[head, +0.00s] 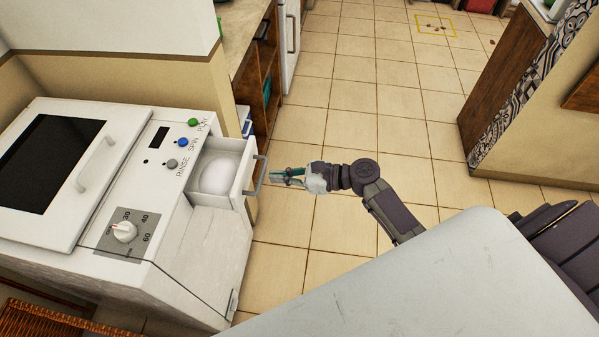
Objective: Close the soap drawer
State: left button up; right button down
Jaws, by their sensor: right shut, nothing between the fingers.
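The soap drawer (236,187) is pulled out of the right side of the white washing machine's top panel (140,200). A rounded white thing (217,176) lies inside it. The drawer's grey handle (260,176) faces right. My right gripper (276,175) is shut and empty, pointing left at the drawer front, just right of the handle. I cannot tell whether its tips touch the handle. My left gripper is out of view.
The panel carries green, blue and grey buttons (182,142) and a timer dial (124,231). A wicker basket (40,318) is at the lower left. A wooden shelf unit (265,85) stands behind the machine. Tiled floor (340,100) is clear to the right.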

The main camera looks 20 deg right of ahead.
aim_at(228, 180)
jog(key=shift+x, duration=0.85)
jog(key=x, duration=0.4)
jog(key=r+x, duration=0.1)
jog(key=x, duration=0.3)
jog(key=r+x, duration=0.1)
jog(key=x, duration=0.3)
jog(key=shift+w+a+r, duration=0.1)
jog(key=shift+a+r, duration=0.1)
jog(key=shift+a, duration=0.15)
jog(key=shift+r, duration=0.15)
jog(key=shift+a+r, duration=0.1)
